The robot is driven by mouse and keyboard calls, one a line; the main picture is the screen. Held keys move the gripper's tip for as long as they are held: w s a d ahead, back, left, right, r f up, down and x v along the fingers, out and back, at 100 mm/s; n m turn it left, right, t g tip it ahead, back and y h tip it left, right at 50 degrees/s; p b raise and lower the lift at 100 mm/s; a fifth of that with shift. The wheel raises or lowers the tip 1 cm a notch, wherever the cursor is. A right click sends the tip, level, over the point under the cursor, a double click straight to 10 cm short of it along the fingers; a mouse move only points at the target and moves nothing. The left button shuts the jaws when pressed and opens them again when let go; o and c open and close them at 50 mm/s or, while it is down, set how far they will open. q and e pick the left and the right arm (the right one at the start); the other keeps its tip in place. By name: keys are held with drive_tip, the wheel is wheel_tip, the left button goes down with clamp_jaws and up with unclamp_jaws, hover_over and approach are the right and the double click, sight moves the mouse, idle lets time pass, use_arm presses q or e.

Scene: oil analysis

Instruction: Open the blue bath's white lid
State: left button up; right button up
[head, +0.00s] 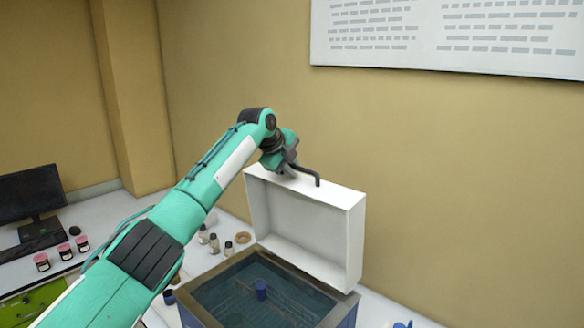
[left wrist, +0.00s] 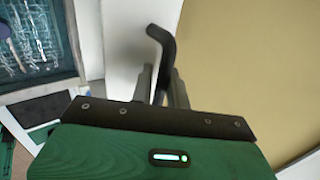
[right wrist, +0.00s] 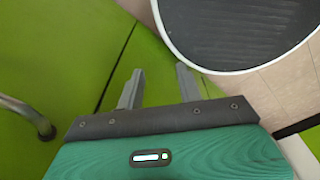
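The white lid (head: 305,232) of the blue bath (head: 347,314) stands raised, roughly upright, along the bath's back edge. The bath is open, and a blue object (head: 261,289) shows inside it. My left gripper (head: 288,166) is at the top of the lid. In the left wrist view, the lid's black bent handle (left wrist: 165,40) runs between the fingers of the left gripper (left wrist: 161,82), which are close around it. My right gripper (right wrist: 158,88) shows only in the right wrist view, with its fingers apart and nothing between them.
Small bottles (head: 214,243) and a tan ring (head: 243,237) stand left of the bath. A monitor (head: 32,197) and pink-topped jars (head: 63,251) are at the far left. The wall is close behind the lid. A dark round white-rimmed thing (right wrist: 235,30) is near my right gripper.

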use_arm(q)
drive_tip(key=shift+s+a+r+b, duration=0.1)
drive_tip(key=shift+s+a+b, duration=0.1)
drive_tip(key=shift+b, duration=0.3)
drive_tip(key=b+v, duration=0.6)
drive_tip(key=v, duration=0.7)
drive_tip(key=shift+r, duration=0.2)
